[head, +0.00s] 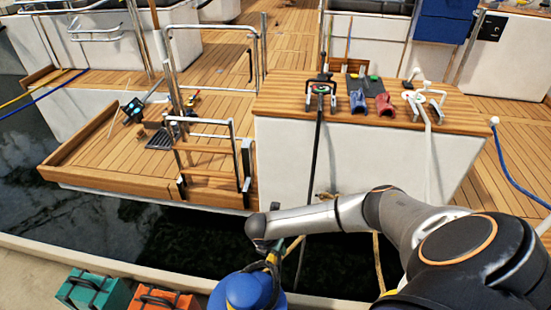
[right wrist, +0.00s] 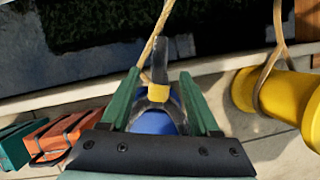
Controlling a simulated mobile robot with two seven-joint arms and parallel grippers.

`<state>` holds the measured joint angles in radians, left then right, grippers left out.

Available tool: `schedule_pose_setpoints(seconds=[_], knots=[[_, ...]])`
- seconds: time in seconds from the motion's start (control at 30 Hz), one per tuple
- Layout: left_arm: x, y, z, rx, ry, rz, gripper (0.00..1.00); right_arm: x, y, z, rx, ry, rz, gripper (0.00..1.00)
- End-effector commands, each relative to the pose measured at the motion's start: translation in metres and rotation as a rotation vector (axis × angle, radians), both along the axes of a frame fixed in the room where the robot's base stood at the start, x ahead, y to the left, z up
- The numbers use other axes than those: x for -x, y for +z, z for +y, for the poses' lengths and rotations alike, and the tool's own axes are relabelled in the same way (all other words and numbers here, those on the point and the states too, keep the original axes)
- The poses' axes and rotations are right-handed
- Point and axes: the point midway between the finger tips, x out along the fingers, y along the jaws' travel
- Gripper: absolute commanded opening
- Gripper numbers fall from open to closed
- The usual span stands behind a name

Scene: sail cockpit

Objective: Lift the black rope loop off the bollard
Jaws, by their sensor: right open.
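The blue bollard (head: 247,292) stands on the quay at the bottom of the head view. It also shows in the right wrist view (right wrist: 152,124), partly hidden by my gripper. A dark rope loop (right wrist: 141,106) with a yellow band (right wrist: 159,94) lies at the bollard; how far it goes around is hidden. My right gripper (right wrist: 160,72) is open, its green fingers on either side of the banded part of the loop. I cannot tell whether they touch it. In the head view my right gripper (head: 272,244) is just above the bollard. My left gripper is out of view.
A yellow bollard (right wrist: 283,97) with a tan rope around it stands to the right. Green (head: 93,290) and orange (head: 160,301) cases sit on the quay at left. Dark water (head: 130,228) separates the quay from the boat's wooden deck (head: 110,150).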

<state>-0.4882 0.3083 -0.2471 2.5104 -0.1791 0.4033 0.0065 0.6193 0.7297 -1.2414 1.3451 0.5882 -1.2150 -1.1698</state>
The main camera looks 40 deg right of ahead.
Motion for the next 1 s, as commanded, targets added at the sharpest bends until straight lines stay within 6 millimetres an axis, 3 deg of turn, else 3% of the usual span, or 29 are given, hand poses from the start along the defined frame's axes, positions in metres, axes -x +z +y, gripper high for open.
schedule_pose_setpoints(seconds=[0.03,0.2,0.57,1.0], knots=[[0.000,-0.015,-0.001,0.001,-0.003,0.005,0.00,-0.001,-0.012,-0.002,0.001,0.000,-0.001,0.62],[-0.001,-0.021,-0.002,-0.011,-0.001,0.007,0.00,-0.004,-0.027,-0.008,0.000,-0.002,0.000,0.62],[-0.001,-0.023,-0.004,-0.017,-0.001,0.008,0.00,-0.005,-0.031,-0.011,0.000,-0.001,0.000,0.62],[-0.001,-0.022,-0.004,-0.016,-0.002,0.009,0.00,-0.005,-0.031,-0.011,0.000,-0.001,0.000,0.39]])
